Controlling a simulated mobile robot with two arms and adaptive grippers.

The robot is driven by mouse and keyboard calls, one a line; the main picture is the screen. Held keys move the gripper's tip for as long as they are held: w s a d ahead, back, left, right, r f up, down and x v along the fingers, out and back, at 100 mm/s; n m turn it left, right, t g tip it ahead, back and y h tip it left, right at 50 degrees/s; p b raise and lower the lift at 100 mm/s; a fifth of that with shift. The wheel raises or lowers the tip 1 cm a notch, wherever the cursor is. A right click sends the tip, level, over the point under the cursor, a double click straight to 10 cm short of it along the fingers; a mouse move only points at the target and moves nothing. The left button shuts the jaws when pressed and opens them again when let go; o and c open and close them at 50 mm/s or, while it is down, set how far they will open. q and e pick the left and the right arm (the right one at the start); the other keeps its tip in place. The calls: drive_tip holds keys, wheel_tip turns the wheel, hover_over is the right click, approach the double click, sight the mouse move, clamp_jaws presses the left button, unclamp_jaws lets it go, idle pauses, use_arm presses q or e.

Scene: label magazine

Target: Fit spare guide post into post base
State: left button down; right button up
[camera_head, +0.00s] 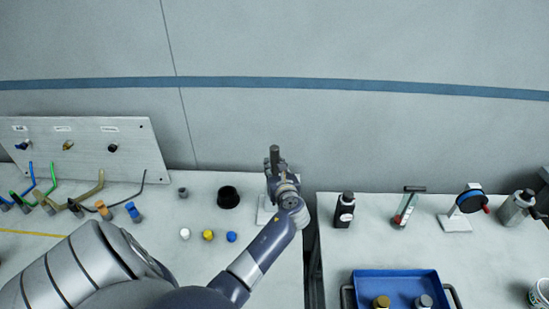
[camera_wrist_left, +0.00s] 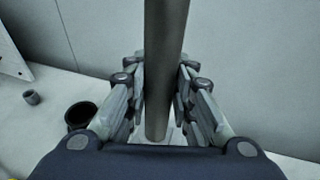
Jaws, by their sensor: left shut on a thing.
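My left gripper (camera_head: 277,174) is shut on a dark grey upright guide post (camera_head: 274,152) near the back right of the left table. The left wrist view shows the post (camera_wrist_left: 165,60) standing between both fingers (camera_wrist_left: 160,95). A white plate (camera_head: 263,212), which looks like the post base, lies on the table partly behind my gripper and arm. My right gripper is not in view.
A black cup (camera_head: 228,197) and a small grey cylinder (camera_head: 183,192) stand left of the gripper. White, yellow and blue caps (camera_head: 231,236) lie in front. A panel (camera_head: 85,150) with coloured cables stands left. The right table holds bottles and a blue tray (camera_head: 395,275).

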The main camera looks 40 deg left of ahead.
use_arm(q)
drive_tip(key=shift+f, duration=0.3)
drive_tip(key=c, duration=1.3)
unclamp_jaws()
drive_tip(key=v, duration=1.2)
drive_tip(key=shift+d+f, duration=0.1)
drive_tip(key=shift+f, duration=0.05)
